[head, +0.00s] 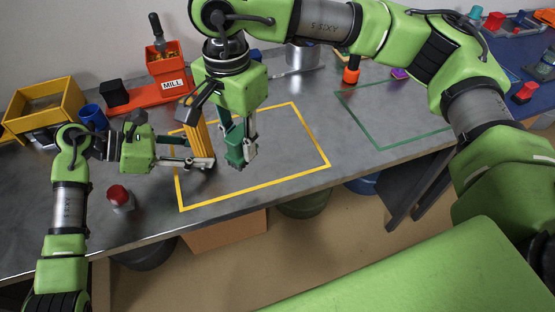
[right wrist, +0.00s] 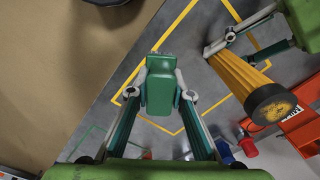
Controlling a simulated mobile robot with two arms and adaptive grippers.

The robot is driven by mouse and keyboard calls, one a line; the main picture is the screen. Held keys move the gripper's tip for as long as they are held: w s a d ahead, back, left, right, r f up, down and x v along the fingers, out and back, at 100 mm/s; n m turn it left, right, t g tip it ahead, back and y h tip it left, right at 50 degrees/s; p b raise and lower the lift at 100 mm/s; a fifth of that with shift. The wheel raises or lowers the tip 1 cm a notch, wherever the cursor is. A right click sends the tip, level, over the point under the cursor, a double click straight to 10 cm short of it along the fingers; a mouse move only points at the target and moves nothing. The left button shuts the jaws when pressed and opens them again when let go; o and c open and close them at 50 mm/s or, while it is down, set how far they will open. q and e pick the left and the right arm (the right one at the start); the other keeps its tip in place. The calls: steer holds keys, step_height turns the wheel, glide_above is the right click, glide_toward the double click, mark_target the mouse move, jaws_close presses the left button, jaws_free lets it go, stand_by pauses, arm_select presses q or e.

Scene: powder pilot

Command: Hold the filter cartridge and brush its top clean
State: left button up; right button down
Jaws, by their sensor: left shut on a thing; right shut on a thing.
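The filter cartridge (head: 201,132) is a yellow-orange pleated cylinder near the left side of the yellow outline. My left gripper (head: 206,163) is shut on its lower part. Its top is hidden by my right arm in the head view, but in the right wrist view the black-rimmed top (right wrist: 272,104) shows, covered with orange powder. My right gripper (head: 240,154) points down just right of the cartridge, apart from it. It is shut on a green block-like thing, seemingly the brush (right wrist: 159,85); no bristles can be made out.
A yellow outline (head: 295,112) and a green outline (head: 360,125) mark the grey table. Behind stand an orange mill (head: 168,62), a blue cup (head: 93,116) and a yellow bin (head: 40,103). A red button (head: 118,195) is at front left. The yellow outline's right part is clear.

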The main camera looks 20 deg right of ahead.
steer(key=w+a+r+m, duration=0.2)
steer(key=w+r+m, duration=0.1)
steer(key=r+m, duration=0.1)
steer(key=w+a+r+m, duration=0.3)
steer(key=r+m, duration=0.1)
steer(key=r, duration=0.1)
steer(key=w+a+r+m, duration=0.2)
steer(key=a+r+m, duration=0.1)
steer(key=r+m, duration=0.1)
steer(key=shift+w+r+m, duration=0.4)
steer(key=shift+m, duration=0.2)
steer(key=shift+f, duration=2.1)
steer(key=shift+f, duration=0.55)
steer(key=shift+w+d+r, duration=0.1)
steer(key=shift+w+d, duration=0.15)
steer(key=shift+w, duration=0.45)
steer(key=shift+w+d+r, duration=0.1)
steer(key=shift+w+d, duration=0.15)
steer(key=shift+w, duration=0.45)
steer(key=shift+s, duration=0.1)
steer(key=shift+s+a+f, duration=0.1)
steer(key=shift+s+a, duration=0.2)
steer(key=shift+s, duration=0.35)
steer(key=shift+s+a+f, duration=0.1)
steer(key=shift+s+a, duration=0.15)
steer(key=shift+s, duration=0.4)
